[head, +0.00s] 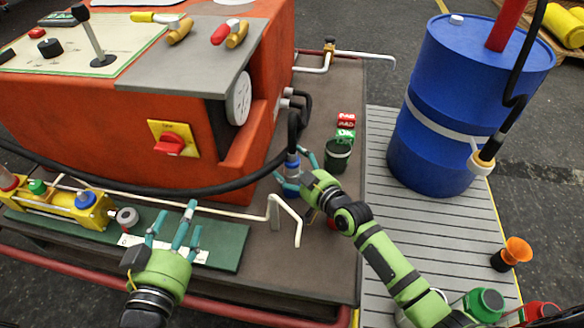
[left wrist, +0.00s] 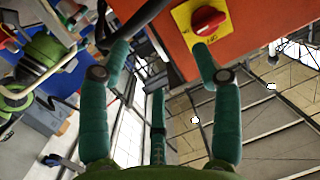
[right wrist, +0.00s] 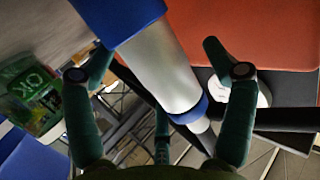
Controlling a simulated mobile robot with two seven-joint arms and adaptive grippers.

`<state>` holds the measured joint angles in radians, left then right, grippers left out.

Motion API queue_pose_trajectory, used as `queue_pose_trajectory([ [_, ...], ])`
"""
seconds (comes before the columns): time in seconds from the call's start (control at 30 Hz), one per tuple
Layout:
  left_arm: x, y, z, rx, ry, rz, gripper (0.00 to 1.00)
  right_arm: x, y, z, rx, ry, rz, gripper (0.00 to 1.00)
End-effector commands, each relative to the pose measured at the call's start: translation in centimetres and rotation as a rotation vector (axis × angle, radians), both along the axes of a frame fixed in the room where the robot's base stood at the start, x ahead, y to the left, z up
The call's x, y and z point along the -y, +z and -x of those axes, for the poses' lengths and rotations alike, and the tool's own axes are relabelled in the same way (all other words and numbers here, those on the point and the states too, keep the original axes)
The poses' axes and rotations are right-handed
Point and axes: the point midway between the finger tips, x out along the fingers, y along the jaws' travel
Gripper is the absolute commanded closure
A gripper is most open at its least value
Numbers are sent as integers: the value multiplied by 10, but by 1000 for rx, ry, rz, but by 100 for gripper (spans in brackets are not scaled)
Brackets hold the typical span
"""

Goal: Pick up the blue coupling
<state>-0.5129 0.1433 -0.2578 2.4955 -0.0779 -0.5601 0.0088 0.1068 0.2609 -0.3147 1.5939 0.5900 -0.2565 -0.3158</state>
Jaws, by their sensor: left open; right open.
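The blue coupling (head: 292,163) is a blue and silver cylinder at the end of a black hose, standing above the dark table beside the orange machine. It fills the upper middle of the right wrist view (right wrist: 165,70). My right gripper (head: 298,173) is open, with its teal fingers around the coupling. In the right wrist view a finger stands on each side of it, with gaps visible. My left gripper (head: 174,232) is open and empty over the green board, fingers pointing away from the robot. The right gripper partly hides the coupling's lower part in the head view.
The orange machine (head: 215,165) with a red rotary switch (head: 170,144) stands behind and left. A dark green can (head: 338,153) and small red and green blocks (head: 346,124) are close right of the coupling. A bent white pipe (head: 272,212) lies nearby. A blue barrel (head: 430,150) stands right.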

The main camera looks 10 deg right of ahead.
Motion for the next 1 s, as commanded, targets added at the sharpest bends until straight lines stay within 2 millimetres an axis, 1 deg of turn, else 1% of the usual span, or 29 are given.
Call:
queue_pose_trajectory([
  [0.13,0,0,0,-1,0,0,36,0,0,0,0,0,0,16],
  [0.17,0,0,0,-1,0,0,36,0,0,0,0,0,0,28],
  [0.2,0,0,0,-1,0,0,36,0,0,0,0,0,0,44],
  [0.27,0,0,0,-2,0,-1,36,0,0,0,0,0,0,68],
  [0.3,0,0,0,-2,0,-1,36,0,0,0,0,0,0,84],
  [0.33,0,0,0,-2,0,-1,36,0,0,0,0,0,0,94],
  [0.8,-1,-3,1,-20,2,-5,36,0,4,0,3,0,-2,94],
  [0.83,-2,-5,1,-31,4,-8,36,0,5,0,3,0,-2,94],
  [1.0,-10,-26,7,-147,23,-36,36,0,13,0,4,0,-3,94],
])
